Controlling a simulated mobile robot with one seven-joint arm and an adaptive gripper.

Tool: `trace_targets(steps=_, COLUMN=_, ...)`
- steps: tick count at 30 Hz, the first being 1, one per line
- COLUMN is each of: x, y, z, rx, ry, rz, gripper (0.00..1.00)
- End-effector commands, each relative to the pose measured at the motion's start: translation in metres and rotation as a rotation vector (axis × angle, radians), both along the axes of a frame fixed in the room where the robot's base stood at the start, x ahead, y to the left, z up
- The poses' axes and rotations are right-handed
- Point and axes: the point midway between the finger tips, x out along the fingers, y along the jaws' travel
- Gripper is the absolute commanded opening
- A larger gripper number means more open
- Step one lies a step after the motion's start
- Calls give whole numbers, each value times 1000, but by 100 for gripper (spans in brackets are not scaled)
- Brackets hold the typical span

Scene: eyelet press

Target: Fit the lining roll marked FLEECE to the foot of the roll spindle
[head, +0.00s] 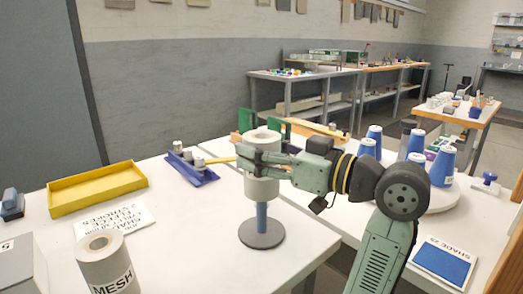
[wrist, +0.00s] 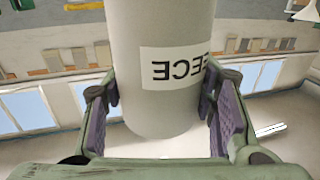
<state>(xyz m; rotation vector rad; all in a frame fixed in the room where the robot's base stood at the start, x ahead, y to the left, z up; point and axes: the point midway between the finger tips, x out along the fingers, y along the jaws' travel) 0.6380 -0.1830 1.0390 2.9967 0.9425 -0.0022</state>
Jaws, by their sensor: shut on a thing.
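The FLEECE roll (head: 262,186) is a pale, upright cylinder with a hole in its top. My gripper (head: 262,160) is shut on its upper part. In the wrist view, the roll (wrist: 155,110) stands between my two finger pads (wrist: 158,112), and its label reads upside down, partly hidden. The roll spindle (head: 262,216) has a blue post on a round dark grey base (head: 262,234). The post shows below the roll, in line with it. The roll's lower end is well above the base. The post's top is hidden, so I cannot tell whether the roll is around it.
A MESH roll (head: 104,264) stands at the front left. A yellow tray (head: 97,188), a printed card (head: 114,221) and a blue holder with small cylinders (head: 192,170) lie left of the spindle. Blue cones (head: 443,165) stand on a round stand at right. Table around the base is clear.

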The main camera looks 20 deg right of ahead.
Motion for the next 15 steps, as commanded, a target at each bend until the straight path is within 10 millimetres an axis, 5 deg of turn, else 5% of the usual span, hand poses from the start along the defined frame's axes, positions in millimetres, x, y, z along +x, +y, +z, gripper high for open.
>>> trace_targets(steps=15, x=0, y=0, z=-11, rx=0, ry=-1, rz=0, gripper=19)
